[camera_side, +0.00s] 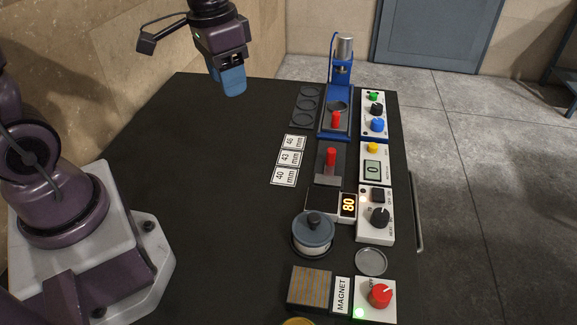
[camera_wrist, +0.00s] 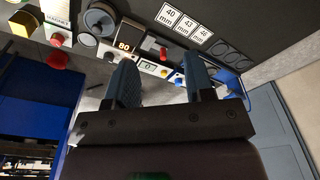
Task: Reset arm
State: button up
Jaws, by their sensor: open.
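My gripper (camera_side: 231,80) hangs from the top of the side view, above the far left part of the black table (camera_side: 170,190), well clear of everything on it. Its blue fingers overlap in the side view. In the wrist view my gripper (camera_wrist: 160,88) shows two blue fingers spread apart with nothing between them, so it is open and empty. The table and its devices appear beyond the fingers in the wrist view. My arm runs out of the top of the side view.
A blue press (camera_side: 338,110) stands at the far right, near a three-ring holder (camera_side: 305,106). Control boxes (camera_side: 376,208), a lidded pot (camera_side: 312,234), a brown block (camera_side: 309,287) and size labels (camera_side: 290,158) line the right side. The table's left and middle are clear.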

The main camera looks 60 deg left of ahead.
jog(key=s+d+r+t, duration=0.2)
jog(key=s+r+t, duration=0.2)
jog(key=s+r, duration=0.4)
jog(key=shift+s+d+n, duration=0.15)
jog(key=shift+s+n, duration=0.25)
jog(key=shift+s, duration=0.65)
